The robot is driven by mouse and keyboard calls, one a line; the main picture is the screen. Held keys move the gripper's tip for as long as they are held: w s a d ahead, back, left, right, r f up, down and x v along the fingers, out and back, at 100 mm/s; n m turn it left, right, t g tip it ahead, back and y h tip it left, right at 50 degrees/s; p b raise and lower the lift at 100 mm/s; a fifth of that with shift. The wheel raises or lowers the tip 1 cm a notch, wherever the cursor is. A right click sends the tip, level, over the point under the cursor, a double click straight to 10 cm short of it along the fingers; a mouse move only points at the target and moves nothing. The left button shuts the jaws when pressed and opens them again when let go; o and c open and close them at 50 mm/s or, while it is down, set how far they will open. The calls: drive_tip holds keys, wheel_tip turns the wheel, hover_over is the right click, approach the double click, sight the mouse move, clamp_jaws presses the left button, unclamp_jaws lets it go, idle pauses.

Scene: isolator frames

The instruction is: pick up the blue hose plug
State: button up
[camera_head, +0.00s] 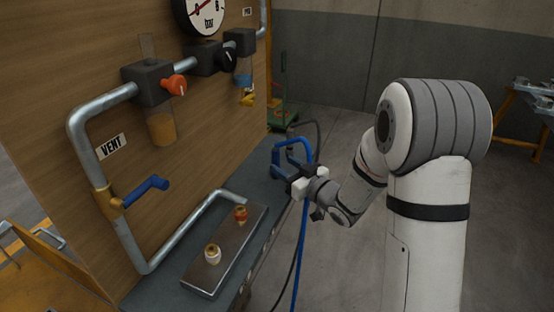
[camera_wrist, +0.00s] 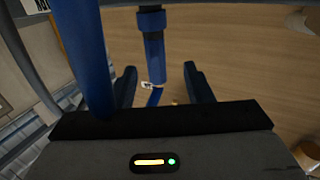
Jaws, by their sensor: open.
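In the wrist view, a blue cylinder with a wider collar (camera_wrist: 152,45), which looks like the blue hose plug, lies between and beyond my finger tips. My gripper (camera_wrist: 159,68) is open, with a dark finger on each side of it and a visible gap at the right finger. Whether the left finger touches is unclear. In the head view, my gripper (camera_head: 292,174) is at the blue hose (camera_head: 304,240) and a blue frame (camera_head: 277,168) at the bench's far end. The plug cannot be told apart from them there.
A thick blue tube (camera_wrist: 85,55) crosses the wrist view close on the left. The wooden panel (camera_head: 60,60) carries pipes, valves and a gauge (camera_head: 205,14). A metal tray (camera_head: 205,278) with two small fittings sits on the bench.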

sight(276, 158)
drive_tip(key=x, duration=0.5)
drive_tip(key=shift+w+p, duration=0.25)
drive_tip(key=shift+p, duration=0.05)
clamp_jaws()
wheel_tip(276, 158, up, 10)
drive_tip(key=shift+p, duration=0.35)
idle(0.3)
